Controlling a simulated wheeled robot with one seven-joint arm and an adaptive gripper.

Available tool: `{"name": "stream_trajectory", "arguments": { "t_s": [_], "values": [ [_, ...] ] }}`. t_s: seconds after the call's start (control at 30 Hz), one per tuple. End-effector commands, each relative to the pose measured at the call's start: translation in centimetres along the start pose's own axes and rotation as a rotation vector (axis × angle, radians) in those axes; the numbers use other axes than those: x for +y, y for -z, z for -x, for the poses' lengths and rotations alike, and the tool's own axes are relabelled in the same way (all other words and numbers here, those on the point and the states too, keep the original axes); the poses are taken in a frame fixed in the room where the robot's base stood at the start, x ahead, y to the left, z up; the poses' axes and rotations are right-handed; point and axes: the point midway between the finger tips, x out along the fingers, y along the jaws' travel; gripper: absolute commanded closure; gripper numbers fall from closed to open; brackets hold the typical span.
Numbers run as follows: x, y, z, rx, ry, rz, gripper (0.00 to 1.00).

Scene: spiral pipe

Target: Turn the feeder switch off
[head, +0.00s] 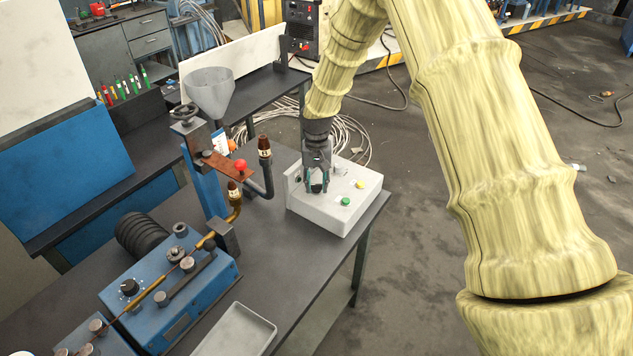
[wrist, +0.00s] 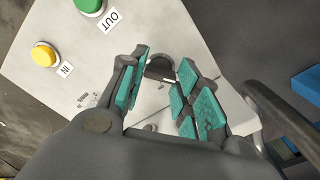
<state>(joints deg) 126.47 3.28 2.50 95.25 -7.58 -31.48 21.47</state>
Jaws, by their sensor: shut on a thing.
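The white control box (head: 325,221) stands on the dark table and also fills the upper part of the wrist view (wrist: 100,60). My gripper (head: 317,186) points down over its left part. In the wrist view, the teal-padded fingers (wrist: 163,62) are around a dark round knob on the box, which I take as the feeder switch (wrist: 160,68). My gripper is shut on it. The fingers hide part of the switch, and its on or off marking cannot be read.
A green button (head: 345,201) labelled OUT and a yellow button (head: 360,184) labelled IN sit near the gripper. A grey funnel (head: 209,92), a pipe fitting (head: 264,160) and a blue machine (head: 172,306) stand to the left. An empty grey tray (head: 236,331) lies in front.

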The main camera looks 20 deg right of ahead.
Motion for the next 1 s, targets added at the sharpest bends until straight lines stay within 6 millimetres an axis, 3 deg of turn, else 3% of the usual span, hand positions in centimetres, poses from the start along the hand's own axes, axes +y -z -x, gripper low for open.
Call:
{"name": "stream_trajectory", "arguments": {
  "t_s": [0.23, 0.27, 0.37, 0.4, 0.77, 1.0],
  "values": [
    [-0.1, 0.1, 0.1, 0.003, 0.001, 0.001, 0.92],
    [-0.1, 0.1, 0.1, 0.003, 0.001, 0.001, 0.66],
    [0.0, 0.1, 0.1, 0.002, 0.001, 0.000, 0.48],
    [0.0, 0.1, 0.1, 0.002, 0.000, 0.000, 0.46],
    [0.0, 0.1, 0.3, 0.001, 0.000, 0.000, 0.46],
    [-0.1, 0.1, 3.4, 0.004, 0.001, 0.000, 0.46]
  ]
}}
